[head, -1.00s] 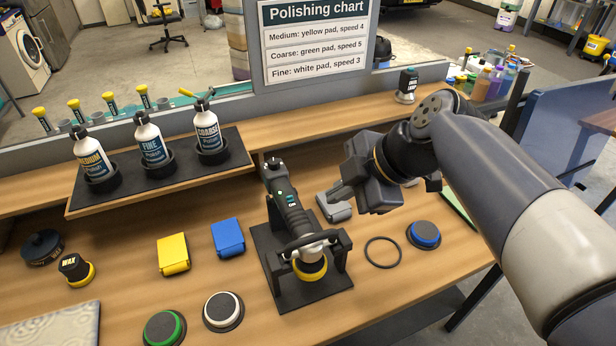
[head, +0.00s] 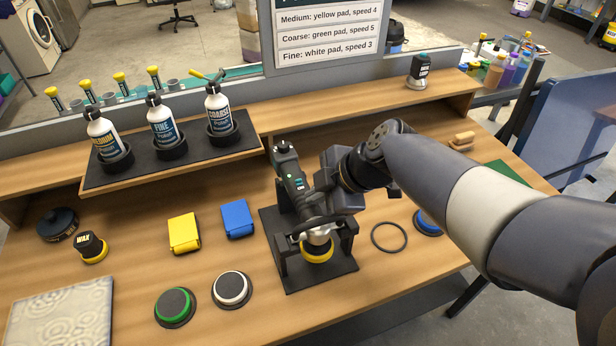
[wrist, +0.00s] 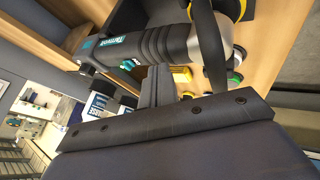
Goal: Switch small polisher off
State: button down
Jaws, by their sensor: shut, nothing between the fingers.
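The small polisher (head: 287,166) is black and grey with a yellow pad (head: 317,252) underneath. It sits tilted in a black cradle (head: 288,277) on the bench. A small teal switch (head: 298,181) on its body has an "ON" label beside it. My gripper (head: 318,184) is shut and empty, its tips close beside the polisher's body at the right of the switch. In the wrist view the shut fingers (wrist: 157,72) point at the polisher's body (wrist: 165,45). I cannot tell whether they touch. Part of the polisher is hidden behind my gripper.
Yellow (head: 184,233) and blue (head: 237,219) boxes lie left of the cradle. Green-rimmed (head: 175,306) and white-rimmed (head: 232,289) pads lie in front. A black ring (head: 389,237) lies at the right. Several polish bottles stand on the raised shelf (head: 198,165) behind.

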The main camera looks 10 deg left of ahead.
aim_at(300, 180)
jog(key=shift+w+a+f+p, duration=0.1)
jog(key=shift+w+a+p, duration=0.4)
jog(key=shift+w, duration=0.4)
jog(key=shift+w+a+f+p, duration=0.1)
jog(key=shift+w+a+p, duration=0.2)
jog(key=shift+w+a, duration=0.5)
jog(key=shift+d, duration=0.1)
jog(key=shift+w+a+f+b, duration=0.2)
jog(key=shift+w+a+b, duration=0.25)
jog(key=shift+w+b, duration=0.45)
jog(key=shift+r, duration=0.25)
jog(key=shift+w, duration=0.1)
jog(key=shift+b, duration=0.35)
